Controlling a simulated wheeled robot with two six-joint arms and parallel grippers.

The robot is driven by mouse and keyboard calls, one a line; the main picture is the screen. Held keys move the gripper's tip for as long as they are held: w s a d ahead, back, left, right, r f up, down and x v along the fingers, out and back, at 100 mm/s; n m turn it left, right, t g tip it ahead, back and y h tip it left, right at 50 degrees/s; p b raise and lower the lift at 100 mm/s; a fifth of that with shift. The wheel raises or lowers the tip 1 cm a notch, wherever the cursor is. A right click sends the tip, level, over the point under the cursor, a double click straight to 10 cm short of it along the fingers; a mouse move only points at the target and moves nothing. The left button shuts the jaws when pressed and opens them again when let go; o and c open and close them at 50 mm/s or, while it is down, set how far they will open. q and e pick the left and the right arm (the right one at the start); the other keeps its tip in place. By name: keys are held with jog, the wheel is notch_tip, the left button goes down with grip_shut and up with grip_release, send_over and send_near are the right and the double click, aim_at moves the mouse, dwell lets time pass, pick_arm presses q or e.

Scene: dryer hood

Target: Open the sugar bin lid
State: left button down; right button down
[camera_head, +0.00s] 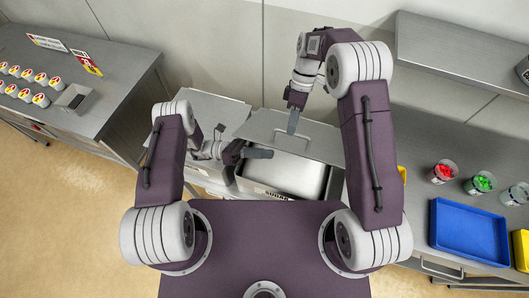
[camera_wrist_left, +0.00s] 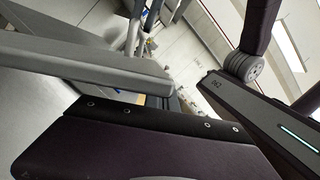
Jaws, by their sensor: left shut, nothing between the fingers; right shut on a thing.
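The sugar bin (camera_head: 297,177) stands in front of me in the head view; a pale, smooth area shows below its grey metal lid (camera_head: 325,147). The lid lies toward the back, and its exact tilt is hard to judge. My right gripper (camera_head: 293,120) reaches down over the lid and is shut at the lid's handle, whose contact is partly hidden by the fingers. My left gripper (camera_head: 268,153) is shut and empty, at the left part of the bin near the lid's front edge.
A grey counter (camera_head: 120,85) with several small cups stands at the left. At the right, a counter holds a blue tray (camera_head: 468,230) and cups of red (camera_head: 443,171) and green (camera_head: 480,183) pieces. A metal shelf (camera_head: 460,55) hangs above it.

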jog(key=shift+w+d+f, duration=0.1)
jog(key=shift+w+d, duration=0.05)
jog(key=shift+w, duration=0.15)
pick_arm(q)
jog(key=shift+w+d+r+n, duration=0.2)
jog(key=shift+w+r+n, duration=0.2)
jog(key=shift+w+r, duration=0.45)
pick_arm(e)
jog(key=shift+f, duration=0.1)
jog(key=c, duration=1.6)
grip_release()
pick_arm(q)
jog(key=shift+w+d, duration=0.1)
jog(key=shift+w, duration=0.05)
pick_arm(e)
jog(key=shift+o, duration=0.6)
jog(key=shift+w, duration=0.2)
jog(key=shift+s, duration=0.1)
